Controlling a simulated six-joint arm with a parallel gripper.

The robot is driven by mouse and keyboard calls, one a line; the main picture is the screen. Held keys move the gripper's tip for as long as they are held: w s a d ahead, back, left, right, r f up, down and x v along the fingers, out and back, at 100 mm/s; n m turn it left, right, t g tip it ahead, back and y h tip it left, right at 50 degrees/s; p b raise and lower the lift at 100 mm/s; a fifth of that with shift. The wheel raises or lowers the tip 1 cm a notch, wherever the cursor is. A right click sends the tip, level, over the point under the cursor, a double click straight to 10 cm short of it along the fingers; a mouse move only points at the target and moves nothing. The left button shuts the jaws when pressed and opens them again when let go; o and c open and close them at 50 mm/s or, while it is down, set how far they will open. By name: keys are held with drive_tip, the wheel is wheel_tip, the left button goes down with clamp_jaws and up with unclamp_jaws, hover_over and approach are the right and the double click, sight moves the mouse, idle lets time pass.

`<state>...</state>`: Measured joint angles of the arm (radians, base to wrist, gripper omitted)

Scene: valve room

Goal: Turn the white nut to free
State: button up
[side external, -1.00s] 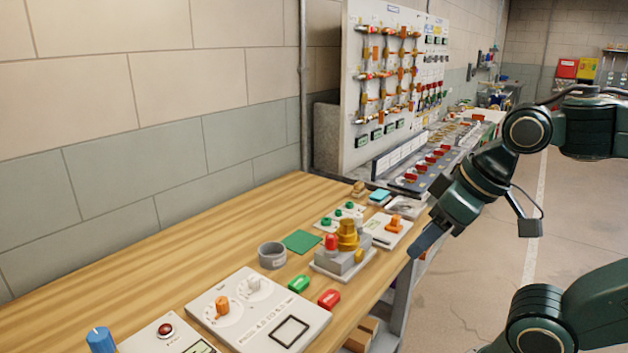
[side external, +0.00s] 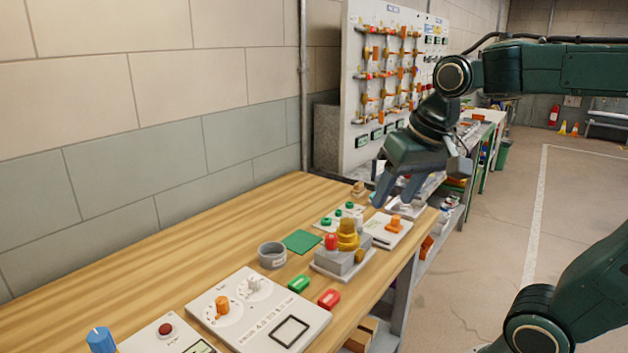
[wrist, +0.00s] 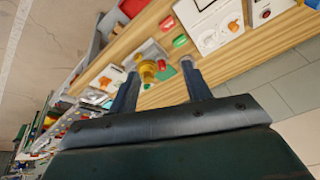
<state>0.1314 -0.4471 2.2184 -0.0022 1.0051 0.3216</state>
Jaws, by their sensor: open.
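A white knob-like nut (side external: 254,284) stands on a dial of the pale panel (side external: 268,334) at the near part of the wooden bench. An orange knob (side external: 222,306) sits on the dial to its left. In the wrist view the panel (wrist: 199,6) is at the top, with the orange knob (wrist: 233,25) and the white nut (wrist: 207,33), small and unclear. My gripper (side external: 393,198) is open and empty above the far end of the bench, well away from the nut. Its two fingers also show in the wrist view (wrist: 160,66), apart.
A grey block with yellow and red fittings (side external: 345,255) stands between my gripper and the panel. A grey ring cup (side external: 272,256), a green block (side external: 299,284) and a red block (side external: 329,299) lie near the panel. A blue knob (side external: 101,340) stands at the near left. Bare wood lies along the wall.

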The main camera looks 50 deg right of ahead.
drive_tip(key=w+d+m+g, duration=0.1)
drive_tip(key=w+d+m, duration=0.4)
drive_tip(key=w, duration=0.2)
drive_tip(key=m+g, duration=0.3)
drive_tip(key=m, duration=0.7)
hover_over(358, 215)
drive_tip(key=shift+y, duration=0.3)
wheel_tip(358, 215, down, 5)
drive_tip(key=shift+s, duration=0.1)
drive_tip(key=shift+a+f, duration=0.1)
drive_tip(key=shift+f, duration=0.05)
wheel_tip(358, 215, down, 14)
drive_tip(key=shift+r, duration=0.25)
drive_tip(key=c, duration=1)
